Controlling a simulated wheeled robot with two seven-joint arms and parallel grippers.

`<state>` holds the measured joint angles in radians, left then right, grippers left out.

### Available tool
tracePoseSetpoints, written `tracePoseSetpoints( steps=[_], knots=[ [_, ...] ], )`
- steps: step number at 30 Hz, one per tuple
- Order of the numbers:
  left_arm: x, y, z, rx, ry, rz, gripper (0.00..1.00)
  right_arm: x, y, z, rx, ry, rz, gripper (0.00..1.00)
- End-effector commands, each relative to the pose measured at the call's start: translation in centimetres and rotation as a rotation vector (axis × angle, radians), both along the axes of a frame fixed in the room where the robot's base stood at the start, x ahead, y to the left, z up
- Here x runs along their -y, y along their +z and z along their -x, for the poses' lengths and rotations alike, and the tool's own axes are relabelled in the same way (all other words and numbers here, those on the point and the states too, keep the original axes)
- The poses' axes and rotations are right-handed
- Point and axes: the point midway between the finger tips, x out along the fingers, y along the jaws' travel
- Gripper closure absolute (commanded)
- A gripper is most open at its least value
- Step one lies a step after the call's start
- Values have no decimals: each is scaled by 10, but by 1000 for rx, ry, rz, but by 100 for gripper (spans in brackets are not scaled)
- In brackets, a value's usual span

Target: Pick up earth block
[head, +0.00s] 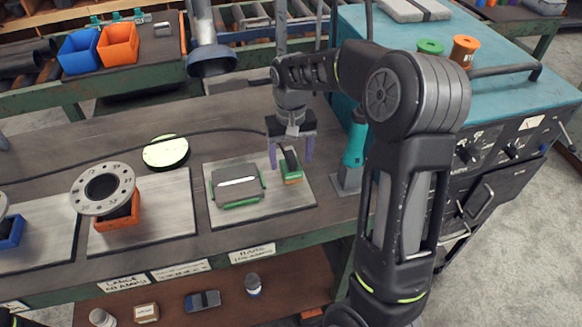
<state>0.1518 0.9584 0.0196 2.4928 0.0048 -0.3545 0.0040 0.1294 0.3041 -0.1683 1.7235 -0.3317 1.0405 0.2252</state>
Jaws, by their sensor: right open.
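A small green block with a dark top, which I take to be the earth block (292,174), stands on the right part of a pale metal plate (235,218) on the workbench. My right gripper (291,154) points down over it, open, with its purple fingers on either side of the block's upper part. I cannot tell whether the fingers touch it. A larger grey block with green edges (237,186) lies to its left on the same plate. My left gripper does not show.
Left of the plate are a round flange (103,188) over an orange holder (118,220) and a yellow-topped disc (166,152). A teal-handled tool (355,145) stands close right of the gripper. A black cable crosses behind. The teal cabinet (490,110) bounds the right.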

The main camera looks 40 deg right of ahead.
Motion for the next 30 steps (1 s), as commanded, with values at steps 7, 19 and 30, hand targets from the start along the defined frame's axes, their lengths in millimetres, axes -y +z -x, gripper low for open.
tracePoseSetpoints(
  steps=[7,19,30],
  knots=[
    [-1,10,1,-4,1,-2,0,1,-33,0,-2,0,0,29],
    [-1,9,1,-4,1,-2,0,1,-37,-1,0,0,0,29],
    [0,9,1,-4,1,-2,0,1,-37,-1,0,0,0,39]
  ],
)
